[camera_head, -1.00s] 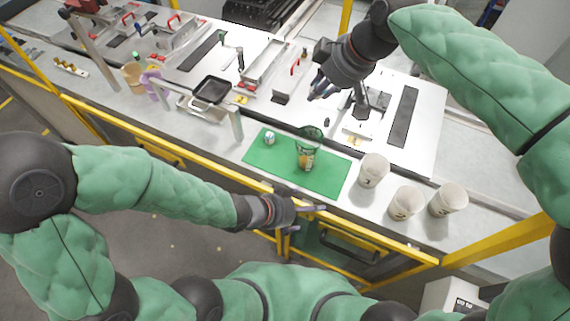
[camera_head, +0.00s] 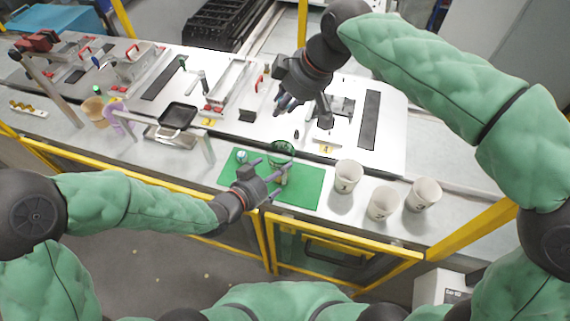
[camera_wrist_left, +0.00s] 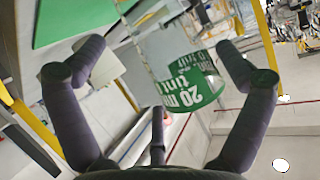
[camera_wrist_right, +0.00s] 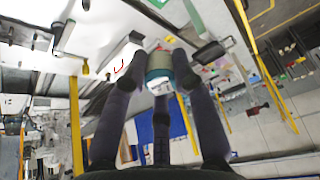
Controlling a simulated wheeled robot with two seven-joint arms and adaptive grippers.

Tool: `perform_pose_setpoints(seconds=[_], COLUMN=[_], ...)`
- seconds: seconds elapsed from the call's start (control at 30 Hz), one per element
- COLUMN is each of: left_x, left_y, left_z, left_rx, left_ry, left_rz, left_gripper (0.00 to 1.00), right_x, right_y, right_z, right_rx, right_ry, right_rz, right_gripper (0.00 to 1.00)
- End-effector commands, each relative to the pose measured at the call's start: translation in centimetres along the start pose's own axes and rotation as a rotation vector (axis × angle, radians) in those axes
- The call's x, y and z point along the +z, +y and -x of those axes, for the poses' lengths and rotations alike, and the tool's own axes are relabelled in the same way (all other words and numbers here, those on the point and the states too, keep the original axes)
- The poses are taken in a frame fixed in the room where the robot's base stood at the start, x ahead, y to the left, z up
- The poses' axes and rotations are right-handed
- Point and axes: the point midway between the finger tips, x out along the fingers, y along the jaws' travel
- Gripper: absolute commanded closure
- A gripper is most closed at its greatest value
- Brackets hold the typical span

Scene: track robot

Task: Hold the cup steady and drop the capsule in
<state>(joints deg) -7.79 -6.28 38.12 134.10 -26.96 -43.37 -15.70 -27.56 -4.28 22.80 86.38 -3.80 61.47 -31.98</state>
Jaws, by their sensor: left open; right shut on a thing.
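A clear cup with a green rim (camera_head: 282,149) stands upright on a green mat (camera_head: 305,189). My left gripper (camera_head: 274,177) is open at the cup's near side, its fingers reaching toward it. In the left wrist view the cup, with a green printed label (camera_wrist_left: 186,88), shows between the open fingers; I cannot tell whether they touch it. My right gripper (camera_head: 284,103) is beyond and above the cup. In the right wrist view it is shut on the capsule (camera_wrist_right: 159,66), which shows brownish, teal and white; the head view hardly shows it.
A small pale object (camera_head: 241,157) sits on the mat's left part. Three white cups stand to the right: one (camera_head: 348,174), one in front (camera_head: 383,204), one farther right (camera_head: 423,193). A black tray (camera_head: 178,116) is left. A yellow rail (camera_head: 180,190) runs along the near edge.

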Motion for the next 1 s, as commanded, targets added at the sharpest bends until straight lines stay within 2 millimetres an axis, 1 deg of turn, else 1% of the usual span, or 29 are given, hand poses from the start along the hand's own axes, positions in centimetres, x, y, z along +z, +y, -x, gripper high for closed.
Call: perform_pose_setpoints(seconds=[0.03,0.2,0.4,0.6,0.87,0.97,1.0], left_x=[0.0,0.1,0.0,0.0,0.0,0.0,0.0], left_y=[0.1,0.1,0.0,0.0,0.0,0.0,0.0], left_z=[-0.8,-3.2,-5.2,-6.0,-6.0,-6.0,-6.0], left_rx=[0.003,0.003,0.002,0.001,0.000,0.000,0.000], left_ry=[-0.001,-0.003,-0.001,0.000,0.000,0.000,0.000], left_rz=[-0.001,0.000,0.000,-0.001,-0.001,-0.001,-0.001], left_gripper=[0.00,0.00,0.00,0.00,0.00,0.25,0.37], right_x=[0.0,0.0,0.0,0.0,0.0,0.0,0.0], right_y=[0.0,0.0,0.0,0.0,0.0,0.0,0.0], right_z=[0.0,0.0,0.0,0.0,0.0,0.0,0.0], right_rx=[0.000,0.000,0.000,0.000,0.000,0.000,0.000], right_ry=[0.000,0.000,0.000,0.000,0.000,0.000,0.000], right_rz=[0.000,0.000,0.000,0.000,0.000,0.000,0.000], right_gripper=[0.92,0.92,0.92,0.92,0.92,0.92,0.92])
